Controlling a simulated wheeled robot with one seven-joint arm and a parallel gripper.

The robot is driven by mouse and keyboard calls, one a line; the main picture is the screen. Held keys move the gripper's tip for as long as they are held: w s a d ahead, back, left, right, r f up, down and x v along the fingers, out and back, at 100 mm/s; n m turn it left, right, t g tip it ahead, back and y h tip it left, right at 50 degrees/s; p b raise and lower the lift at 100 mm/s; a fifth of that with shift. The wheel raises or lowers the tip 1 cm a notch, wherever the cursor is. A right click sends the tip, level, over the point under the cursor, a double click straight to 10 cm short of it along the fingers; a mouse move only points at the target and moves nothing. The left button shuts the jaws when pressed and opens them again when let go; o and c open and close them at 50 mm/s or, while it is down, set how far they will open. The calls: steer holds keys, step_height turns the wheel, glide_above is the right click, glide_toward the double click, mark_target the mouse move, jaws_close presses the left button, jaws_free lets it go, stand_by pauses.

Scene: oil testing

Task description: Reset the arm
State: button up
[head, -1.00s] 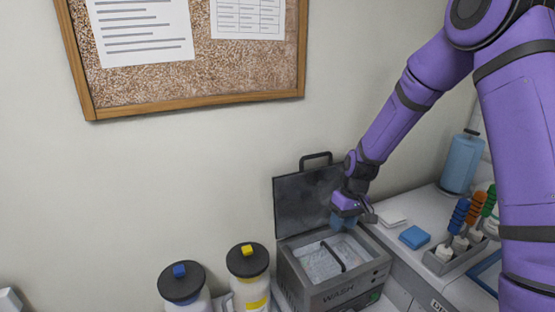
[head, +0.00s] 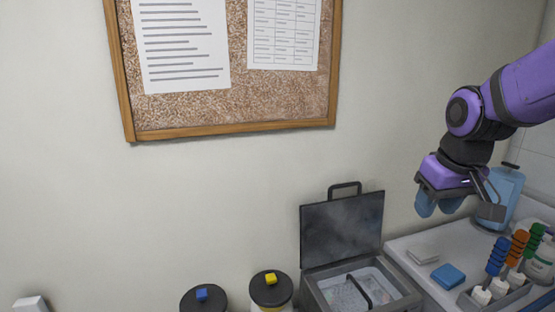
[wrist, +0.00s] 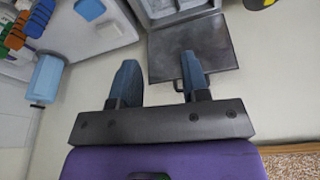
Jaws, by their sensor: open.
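My purple arm reaches in from the right in the head view. My gripper (head: 438,203) hangs above the counter, to the right of the wash box's raised lid, with its blue fingers pointing down. It also shows in the wrist view (wrist: 158,80), where the two fingers are spread apart with nothing between them. The gripper is open and empty. The wash box (head: 390,300) stands below and to the left of it, its dark lid (head: 341,232) upright and open.
Two black-lidded jars (head: 205,298) (head: 271,288) stand left of the box. A blue block (head: 448,275), a white pad (head: 423,255), a rack with blue, orange and green-handled tools (head: 497,257) and a blue bottle (head: 505,190) are on the right counter. A corkboard (head: 240,105) hangs on the wall.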

steer(key=s+d+r+t, duration=0.1)
steer(key=s+r, duration=0.1)
steer(key=s, duration=0.5)
steer(key=s+r+m+t, duration=0.1)
steer(key=s+r, duration=0.2)
steer(key=s, duration=0.4)
steer(key=shift+s+d+r+m, duration=0.2)
steer(key=shift+s+d+m, duration=0.1)
steer(key=shift+d, duration=0.1)
steer(key=shift+w, duration=0.1)
